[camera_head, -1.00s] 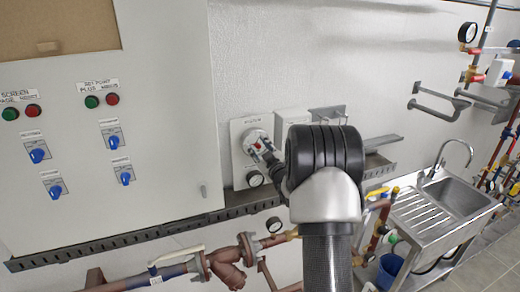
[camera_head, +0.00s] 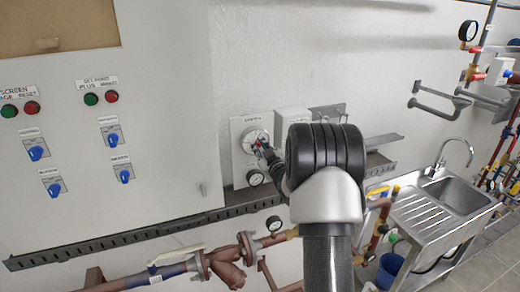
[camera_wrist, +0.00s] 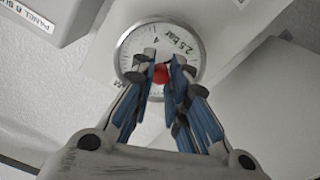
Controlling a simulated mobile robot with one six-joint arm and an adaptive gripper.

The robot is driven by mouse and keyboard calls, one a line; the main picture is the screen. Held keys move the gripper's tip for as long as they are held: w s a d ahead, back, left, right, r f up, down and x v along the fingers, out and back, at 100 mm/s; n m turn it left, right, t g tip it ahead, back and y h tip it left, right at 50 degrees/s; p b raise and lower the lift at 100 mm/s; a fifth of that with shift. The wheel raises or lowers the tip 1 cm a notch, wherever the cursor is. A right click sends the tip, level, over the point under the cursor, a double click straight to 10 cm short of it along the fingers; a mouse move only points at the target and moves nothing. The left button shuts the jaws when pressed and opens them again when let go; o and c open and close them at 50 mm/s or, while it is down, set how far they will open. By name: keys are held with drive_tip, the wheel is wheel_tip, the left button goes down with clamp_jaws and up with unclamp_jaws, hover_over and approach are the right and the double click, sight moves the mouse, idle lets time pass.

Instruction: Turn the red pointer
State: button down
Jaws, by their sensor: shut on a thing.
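The red pointer (camera_wrist: 160,74) sits at the centre of a round white dial (camera_wrist: 135,43) marked "2.5 bar". In the wrist view the red knob shows between the fingertips of my gripper (camera_wrist: 163,70), which are closed in around it. Much of the pointer and the lower dial is hidden by the fingers. In the head view the dial (camera_head: 250,135) is on a pale panel on the wall, and my gripper (camera_head: 262,146) reaches it from the lower right. The pointer is very small there.
A smaller gauge (camera_head: 255,178) is just below the dial. A grey box (camera_head: 292,121) is right of the panel, partly behind my arm. The large control cabinet (camera_head: 165,150) stands on the left. Pipes (camera_head: 225,265) run below, and a sink (camera_head: 455,195) is at the right.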

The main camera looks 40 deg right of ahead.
drive_tip(key=m+b, duration=0.3)
drive_tip(key=m, duration=0.1)
drive_tip(key=shift+m, duration=0.4)
drive_tip(key=m+b, duration=0.1)
drive_tip(key=m, duration=1.1)
drive_tip(key=shift+m+p, duration=0.35)
drive_tip(key=shift+m, duration=0.05)
drive_tip(key=shift+m+p, duration=0.6)
drive_tip(key=shift+m, duration=1.9)
drive_tip(key=c, duration=1.5)
unclamp_jaws()
drive_tip(key=shift+c, duration=0.2)
